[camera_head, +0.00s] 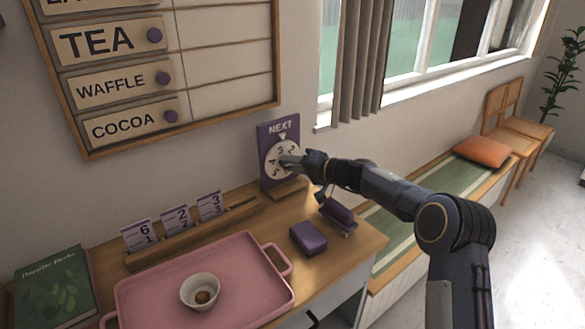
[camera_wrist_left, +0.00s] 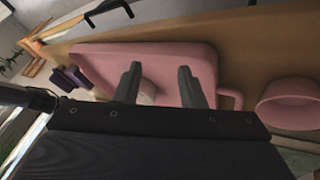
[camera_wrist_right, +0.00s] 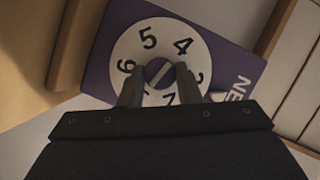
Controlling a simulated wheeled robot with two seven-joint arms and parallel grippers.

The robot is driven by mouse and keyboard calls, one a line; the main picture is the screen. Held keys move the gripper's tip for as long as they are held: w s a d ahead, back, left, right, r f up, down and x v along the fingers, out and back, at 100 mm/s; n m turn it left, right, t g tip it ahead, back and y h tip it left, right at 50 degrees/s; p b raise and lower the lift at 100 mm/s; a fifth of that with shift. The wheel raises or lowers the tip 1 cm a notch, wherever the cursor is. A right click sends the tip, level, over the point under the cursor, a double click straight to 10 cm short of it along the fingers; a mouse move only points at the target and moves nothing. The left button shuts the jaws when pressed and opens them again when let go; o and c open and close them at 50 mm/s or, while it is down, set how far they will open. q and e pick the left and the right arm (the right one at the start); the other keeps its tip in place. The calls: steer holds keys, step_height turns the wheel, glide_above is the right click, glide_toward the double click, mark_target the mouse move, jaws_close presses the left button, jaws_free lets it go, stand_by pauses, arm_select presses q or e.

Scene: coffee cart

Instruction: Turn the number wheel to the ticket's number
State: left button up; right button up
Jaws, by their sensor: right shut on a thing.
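The number wheel (camera_head: 278,161) is a white disc on an upright purple board marked NEXT (camera_head: 265,137), at the back of the counter. In the right wrist view the wheel (camera_wrist_right: 149,37) shows 4, 5 and 6 clearly; digits beside my fingers are partly hidden. A white pointer (camera_wrist_right: 215,96) sits at the NEXT side; the digit at it cannot be read surely. My right gripper (camera_wrist_right: 160,82) is shut on the wheel's central knob. Several tickets stand in a wooden rack: 6 over 1 (camera_head: 140,234), 2 over 2 (camera_head: 177,219), 3 over 3 (camera_head: 210,206). My left gripper (camera_wrist_left: 160,80) is open and empty.
A pink tray (camera_head: 140,298) with a white cup (camera_head: 200,292) fills the counter front; my left fingers are over it. A purple block (camera_head: 308,239) and a purple-handled item (camera_head: 338,214) lie right of it. A green book (camera_head: 55,288) is at left.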

stand_by(0.3)
steer(key=o, duration=1)
